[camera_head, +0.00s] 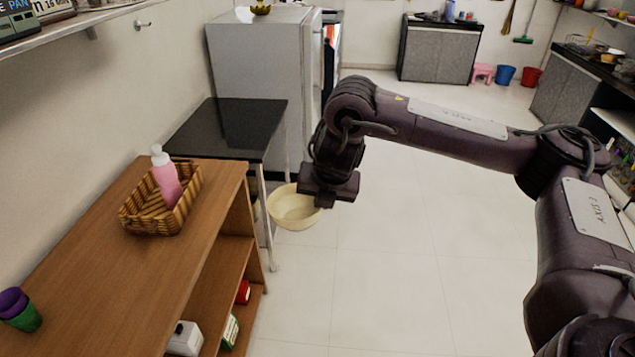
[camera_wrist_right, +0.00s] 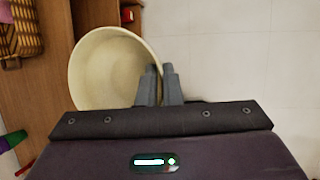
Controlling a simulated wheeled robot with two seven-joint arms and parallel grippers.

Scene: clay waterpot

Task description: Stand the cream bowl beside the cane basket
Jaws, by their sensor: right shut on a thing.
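The cream bowl (camera_head: 293,208) hangs in the air to the right of the wooden shelf unit, held at its right rim. My right gripper (camera_head: 321,203) is shut on that rim. In the right wrist view the bowl (camera_wrist_right: 108,68) opens toward the camera, with the two fingers of my right gripper (camera_wrist_right: 159,85) closed on its rim. The cane basket (camera_head: 160,200) stands on the wooden top near its far end, holding a pink bottle with a white cap (camera_head: 165,175). Part of the basket (camera_wrist_right: 22,30) shows in the right wrist view. My left gripper is in neither view.
The wooden top (camera_head: 130,270) is bare in front of and right of the basket. Purple and green cups (camera_head: 20,309) stand at its left end. A black-topped table (camera_head: 230,127) and a fridge (camera_head: 262,75) stand behind.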

